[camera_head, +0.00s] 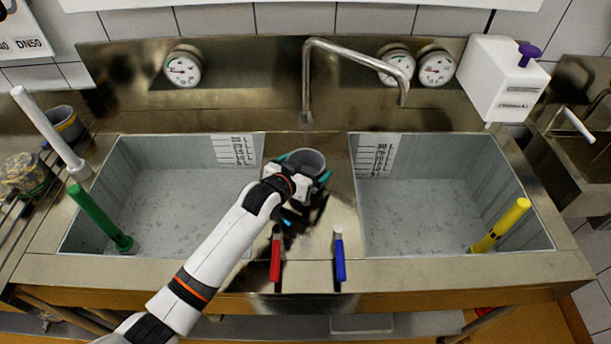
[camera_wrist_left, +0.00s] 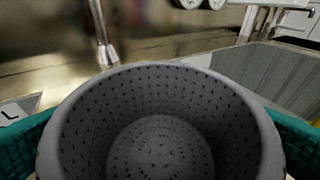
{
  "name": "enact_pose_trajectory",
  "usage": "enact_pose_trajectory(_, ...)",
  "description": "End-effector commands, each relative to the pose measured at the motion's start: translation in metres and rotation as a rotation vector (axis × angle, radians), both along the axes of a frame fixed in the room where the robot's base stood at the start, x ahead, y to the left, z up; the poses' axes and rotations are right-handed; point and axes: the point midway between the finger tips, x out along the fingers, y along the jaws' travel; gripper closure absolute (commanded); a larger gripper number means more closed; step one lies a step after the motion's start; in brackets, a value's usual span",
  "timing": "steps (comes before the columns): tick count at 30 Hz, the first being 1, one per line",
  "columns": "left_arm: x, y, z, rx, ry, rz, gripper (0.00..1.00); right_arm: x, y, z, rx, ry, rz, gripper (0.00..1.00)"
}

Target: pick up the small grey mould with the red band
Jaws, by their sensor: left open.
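A small grey mould (camera_head: 307,158) stands on the steel strip between the two basins. In the left wrist view the grey mould (camera_wrist_left: 160,145) fills the lower middle, open end towards the camera, with small holes in its wall and floor. No red band shows on it; its lower outside is hidden. My left gripper (camera_head: 308,169) is at this mould. Its teal fingers show on both sides of the rim in the left wrist view, open around the mould; I cannot tell whether they touch it. My right gripper is not in view.
Basins lie left (camera_head: 180,200) and right (camera_head: 430,205). A tap (camera_head: 350,52) reaches over the back. Red (camera_head: 275,258) and blue (camera_head: 340,258) handles stand in front. Another grey mould (camera_head: 62,118) with a yellow band is at far left. A white box (camera_head: 500,80) stands back right.

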Motion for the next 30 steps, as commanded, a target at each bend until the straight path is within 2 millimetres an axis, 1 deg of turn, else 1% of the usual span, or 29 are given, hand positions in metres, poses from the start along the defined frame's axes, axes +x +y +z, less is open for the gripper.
enact_pose_trajectory(2,0.000,0.000,0.000,0.000,0.000,0.000,0.00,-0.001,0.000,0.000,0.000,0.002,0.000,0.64)
enact_pose_trajectory(5,0.000,0.000,0.000,0.000,0.000,0.000,0.15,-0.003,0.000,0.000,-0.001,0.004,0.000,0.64)
enact_pose_trajectory(6,0.000,0.000,0.000,0.000,0.000,0.000,0.21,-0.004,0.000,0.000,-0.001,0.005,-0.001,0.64)
enact_pose_trajectory(9,0.000,0.000,0.001,0.000,-0.001,0.000,0.35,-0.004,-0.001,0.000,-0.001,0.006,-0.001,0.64)
enact_pose_trajectory(15,0.000,0.000,0.001,0.000,-0.001,0.000,0.35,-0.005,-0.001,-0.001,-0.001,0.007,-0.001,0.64)
enact_pose_trajectory(17,0.000,0.000,0.004,-0.001,-0.003,0.000,0.35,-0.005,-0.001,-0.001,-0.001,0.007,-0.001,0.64)
enact_pose_trajectory(19,0.000,0.000,0.012,-0.001,-0.004,0.000,0.35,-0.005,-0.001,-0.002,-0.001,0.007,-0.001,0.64)
enact_pose_trajectory(23,0.000,0.000,0.035,-0.003,-0.006,-0.001,0.35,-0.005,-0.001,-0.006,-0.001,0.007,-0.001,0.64)
enact_pose_trajectory(27,0.001,0.000,0.065,-0.003,-0.007,0.000,0.35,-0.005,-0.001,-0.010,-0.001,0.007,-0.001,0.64)
enact_pose_trajectory(30,0.000,0.000,0.082,-0.002,-0.006,0.000,0.35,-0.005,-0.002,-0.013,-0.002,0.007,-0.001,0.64)
